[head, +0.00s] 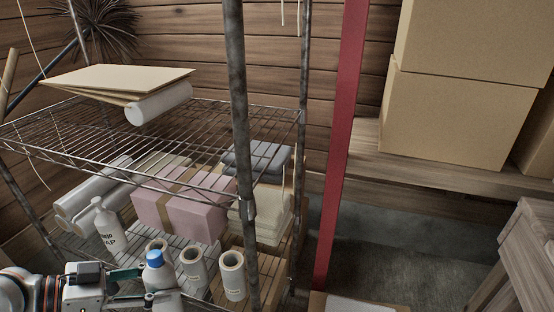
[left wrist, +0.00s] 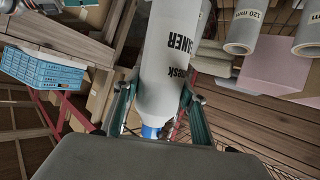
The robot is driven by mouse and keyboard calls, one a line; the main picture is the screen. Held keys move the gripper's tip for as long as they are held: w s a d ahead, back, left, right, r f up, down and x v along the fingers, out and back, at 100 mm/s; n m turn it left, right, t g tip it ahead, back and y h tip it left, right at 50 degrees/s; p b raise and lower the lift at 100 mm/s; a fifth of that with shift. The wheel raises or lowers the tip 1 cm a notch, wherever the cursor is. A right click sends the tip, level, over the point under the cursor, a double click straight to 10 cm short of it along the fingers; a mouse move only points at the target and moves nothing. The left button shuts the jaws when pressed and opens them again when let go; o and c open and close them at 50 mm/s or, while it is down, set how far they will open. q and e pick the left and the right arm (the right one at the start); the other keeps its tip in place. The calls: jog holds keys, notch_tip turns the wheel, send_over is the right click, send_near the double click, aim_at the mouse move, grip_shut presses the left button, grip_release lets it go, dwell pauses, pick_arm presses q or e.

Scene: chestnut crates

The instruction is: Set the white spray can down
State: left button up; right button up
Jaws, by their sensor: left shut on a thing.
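My left gripper (head: 146,286) is at the lower left of the head view, in front of the wire shelf rack. It is shut on the white spray can (head: 164,277), which has a blue cap. In the left wrist view the can (left wrist: 170,62) lies between the two green-grey fingers (left wrist: 160,98), with dark lettering on its side and its blue cap near the palm. In the head view the can looks about upright. Its base is hidden, so I cannot tell whether it touches the shelf. My right gripper is not in view.
Beside the can on the lower shelf stand several paper rolls (head: 232,275), a white bottle (head: 108,228) and pink packs (head: 182,212). The upper wire shelf (head: 215,132) and a metal post (head: 238,130) are close by. Cardboard boxes (head: 452,118) stand at right.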

aim_at(152, 256)
pick_arm(q)
jog(key=shift+m+t+h, duration=0.3)
jog(key=shift+m+t, duration=0.2)
jog(key=shift+t, duration=0.1)
jog(key=r+p, duration=0.1)
jog(key=r, duration=0.2)
jog(key=r+p, duration=0.2)
jog(key=r, duration=0.2)
jog(key=r+p, duration=0.1)
jog(key=r, duration=0.3)
jog(key=shift+w+p, duration=0.3)
jog(key=shift+p, duration=0.1)
jog(key=shift+r+p, duration=0.35)
jog(key=shift+r, duration=0.1)
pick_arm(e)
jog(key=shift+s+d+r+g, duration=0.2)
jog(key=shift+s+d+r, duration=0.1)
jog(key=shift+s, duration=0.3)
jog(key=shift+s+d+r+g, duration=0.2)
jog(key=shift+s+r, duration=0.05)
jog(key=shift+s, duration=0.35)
pick_arm(q)
jog(key=shift+d+r, duration=0.3)
jog(key=shift+r, duration=0.05)
jog(key=shift+a+f, duration=0.25)
jog(key=shift+f, duration=0.05)
